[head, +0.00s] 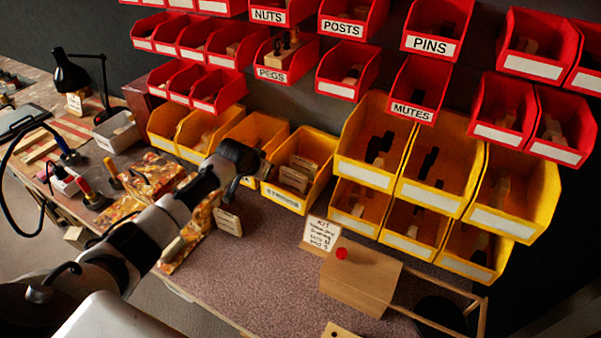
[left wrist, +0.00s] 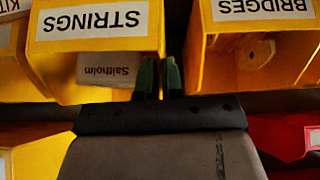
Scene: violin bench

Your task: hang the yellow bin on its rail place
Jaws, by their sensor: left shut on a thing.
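The yellow bin labelled STRINGS (head: 311,177) is at the right end of the lower left yellow row, open side up, with pale packets inside. In the left wrist view the STRINGS bin (left wrist: 95,45) appears upside down. My left gripper (head: 262,170) is at the bin's left side. In the left wrist view its dark green fingers (left wrist: 160,78) are close together at the bin's side wall, shut on it. The yellow BRIDGES bin (left wrist: 260,50) is just beside the fingers. The rail behind the bins is hidden, so I cannot tell whether the STRINGS bin hangs on it. My right gripper is not in view.
Larger yellow bins (head: 372,145) stand close to the right. Red bins (head: 290,60) hang above. A kit card (head: 321,233) and a wooden box with a red knob (head: 360,277) are on the bench (head: 245,270). The bench in front of the bin is mostly clear.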

